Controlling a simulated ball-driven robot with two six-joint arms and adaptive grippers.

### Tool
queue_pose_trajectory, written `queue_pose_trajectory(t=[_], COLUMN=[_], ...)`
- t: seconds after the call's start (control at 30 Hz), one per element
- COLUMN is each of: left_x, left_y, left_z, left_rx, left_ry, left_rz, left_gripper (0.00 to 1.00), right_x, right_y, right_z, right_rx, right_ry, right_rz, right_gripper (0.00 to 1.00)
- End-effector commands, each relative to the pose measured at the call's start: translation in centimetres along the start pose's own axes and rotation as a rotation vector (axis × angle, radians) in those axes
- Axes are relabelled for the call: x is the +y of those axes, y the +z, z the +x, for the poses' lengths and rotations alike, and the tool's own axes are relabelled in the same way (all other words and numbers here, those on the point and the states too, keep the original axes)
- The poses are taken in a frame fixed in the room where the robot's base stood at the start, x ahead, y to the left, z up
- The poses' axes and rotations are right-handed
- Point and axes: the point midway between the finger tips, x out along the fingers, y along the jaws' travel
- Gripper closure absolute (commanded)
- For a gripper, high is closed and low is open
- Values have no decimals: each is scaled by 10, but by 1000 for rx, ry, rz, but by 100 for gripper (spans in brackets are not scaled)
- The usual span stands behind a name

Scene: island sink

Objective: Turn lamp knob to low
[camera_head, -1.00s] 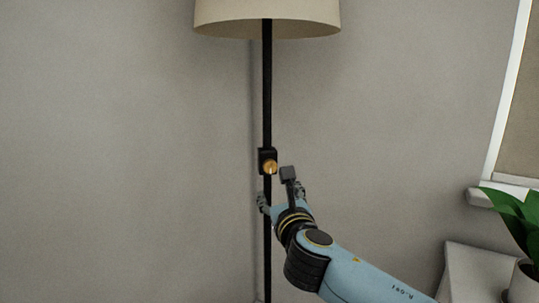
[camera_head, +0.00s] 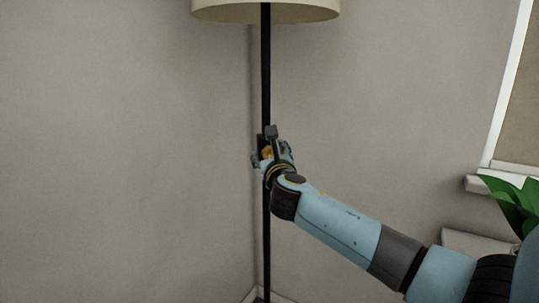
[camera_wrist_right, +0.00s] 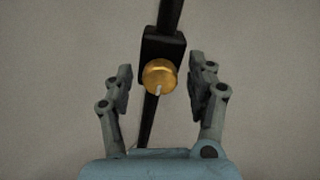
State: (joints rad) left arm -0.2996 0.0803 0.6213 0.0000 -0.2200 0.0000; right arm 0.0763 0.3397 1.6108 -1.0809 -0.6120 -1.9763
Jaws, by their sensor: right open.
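The floor lamp has a cream shade (camera_head: 266,10) and a thin black pole (camera_head: 266,75). On the pole is a black box (camera_wrist_right: 162,46) with a round brass knob (camera_wrist_right: 160,75); the knob (camera_head: 267,153) is partly hidden by my gripper in the head view. A pale pointer mark on the knob points down and slightly left in the wrist view. My right gripper (camera_wrist_right: 161,72) is open, one finger on each side of the knob, with visible gaps. In the head view my right gripper (camera_head: 271,155) is at the knob. My left gripper is not in view.
A plain grey wall corner (camera_head: 120,150) stands behind the lamp. At the right are a green plant (camera_head: 512,203), a white surface (camera_head: 470,242) and a window sill (camera_head: 485,184). The space left of the pole is clear.

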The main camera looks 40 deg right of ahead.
Motion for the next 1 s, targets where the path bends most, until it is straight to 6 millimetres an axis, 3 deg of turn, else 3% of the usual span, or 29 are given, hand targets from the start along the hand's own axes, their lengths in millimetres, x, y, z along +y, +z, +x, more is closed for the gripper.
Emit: queue_pose_trajectory(t=[0.1,0.5,1.0], left_x=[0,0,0], left_y=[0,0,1], left_z=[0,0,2], left_rx=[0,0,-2], left_ry=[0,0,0], left_rz=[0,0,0], left_gripper=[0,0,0], right_x=[0,0,0], right_y=[0,0,0], right_z=[0,0,-1], right_rx=[0,0,-1], right_ry=[0,0,0], right_rz=[0,0,138], right_gripper=[46,98,99])
